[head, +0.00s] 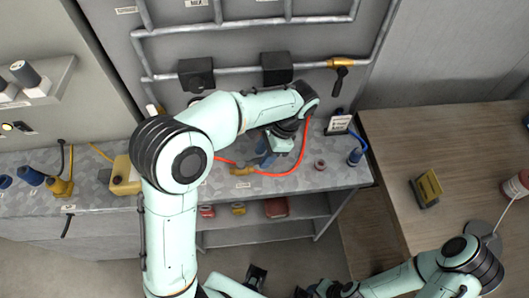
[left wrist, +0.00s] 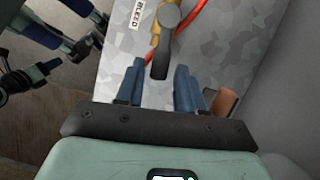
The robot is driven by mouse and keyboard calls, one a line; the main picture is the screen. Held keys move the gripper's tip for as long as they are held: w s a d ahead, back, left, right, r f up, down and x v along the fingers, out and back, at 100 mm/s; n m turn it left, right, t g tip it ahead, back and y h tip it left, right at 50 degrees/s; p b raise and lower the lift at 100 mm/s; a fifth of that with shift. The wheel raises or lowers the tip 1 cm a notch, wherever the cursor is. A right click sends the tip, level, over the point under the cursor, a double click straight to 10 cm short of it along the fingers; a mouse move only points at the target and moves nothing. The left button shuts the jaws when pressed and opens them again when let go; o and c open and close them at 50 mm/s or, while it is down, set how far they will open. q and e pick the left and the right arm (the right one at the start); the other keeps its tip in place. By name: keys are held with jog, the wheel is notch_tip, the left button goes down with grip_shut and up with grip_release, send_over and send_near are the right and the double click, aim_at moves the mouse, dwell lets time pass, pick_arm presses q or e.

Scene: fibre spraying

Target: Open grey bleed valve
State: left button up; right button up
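The grey bleed valve handle (left wrist: 162,58) shows in the left wrist view on a brass-coloured valve body (left wrist: 156,30), beside a BLEED label (left wrist: 137,14). In the head view the brass body (head: 240,170) sits on the metal bench, left of my left gripper; its handle is hard to make out. My left gripper (head: 267,152) points down over the bench. Its blue fingers (left wrist: 158,85) are apart, with the handle lined up between them; contact cannot be told. My right arm comes in at the lower right; dark parts near its end (head: 312,290) are unclear.
A red hose (head: 285,172) runs beside the valve. A wall pipe with an orange valve (head: 341,65) is behind.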

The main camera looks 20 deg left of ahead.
pick_arm(q)
grip_shut()
jog(key=shift+s+d+r+m+p, duration=0.1)
jog(key=shift+s+d+m+p, duration=0.2)
jog(key=shift+m, duration=0.3)
jog(key=shift+s+d+m+t, duration=0.1)
jog(key=shift+s+m+t, duration=0.05)
jog(key=shift+m+t, duration=0.3)
pick_arm(e)
jog(key=shift+w+r, duration=0.3)
jog(key=shift+r, duration=0.2)
pick_arm(q)
jog(key=shift+o, duration=1.9)
grip_release()
jog(key=shift+y, duration=0.3)
jog(key=p+v, duration=0.3)
jog(key=v, duration=1)
pick_arm(e)
jog(key=r, duration=0.1)
jog(key=w+r, duration=0.2)
jog(key=shift+w+r, duration=0.25)
jog(key=shift+r, duration=0.1)
pick_arm(q)
jog(key=shift+r, duration=0.1)
